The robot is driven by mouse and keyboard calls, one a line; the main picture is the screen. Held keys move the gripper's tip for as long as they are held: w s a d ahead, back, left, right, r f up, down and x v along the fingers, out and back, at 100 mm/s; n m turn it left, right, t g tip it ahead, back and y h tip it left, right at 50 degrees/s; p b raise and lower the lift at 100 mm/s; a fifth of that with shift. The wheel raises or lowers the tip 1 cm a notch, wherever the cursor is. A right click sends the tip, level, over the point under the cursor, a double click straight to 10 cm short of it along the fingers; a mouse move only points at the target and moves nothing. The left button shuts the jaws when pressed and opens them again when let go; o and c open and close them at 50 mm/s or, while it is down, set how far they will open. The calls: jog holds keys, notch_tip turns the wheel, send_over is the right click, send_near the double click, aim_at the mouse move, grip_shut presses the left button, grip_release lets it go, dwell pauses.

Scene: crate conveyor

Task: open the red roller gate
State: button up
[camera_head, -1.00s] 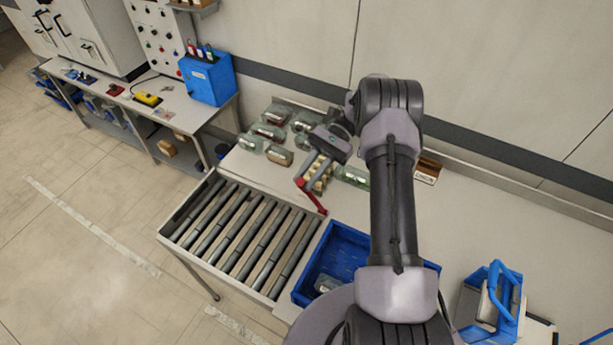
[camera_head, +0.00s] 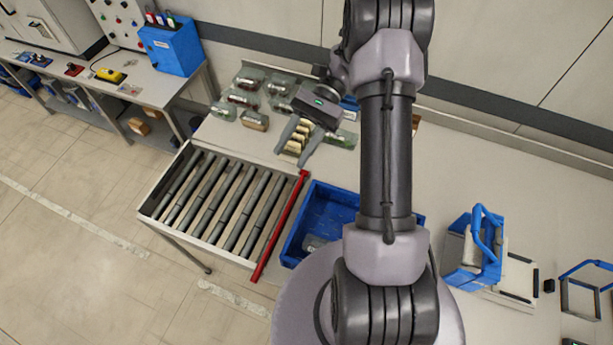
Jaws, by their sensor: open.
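The red roller gate (camera_head: 280,227) is a long thin red bar. It lies along the right end of the roller conveyor (camera_head: 215,203), between the rollers and the blue crate (camera_head: 322,215). Its far end is near the back right corner of the conveyor and its near end is at the front edge. My gripper (camera_head: 291,159) is above the table just behind the far end of the bar. Its two grey fingers are spread apart with nothing held between them. They appear clear of the bar.
Clear packs (camera_head: 239,97) and a block of pale yellowish pieces (camera_head: 297,141) lie behind the conveyor near my gripper. A blue-handled carrier (camera_head: 478,255) stands at the right. The table between my arm and that carrier is mostly clear.

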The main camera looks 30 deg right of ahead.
jog(key=s+a+b, duration=0.1)
jog(key=s, duration=0.7)
jog(key=shift+a+r, duration=0.35)
jog(key=shift+r, duration=0.05)
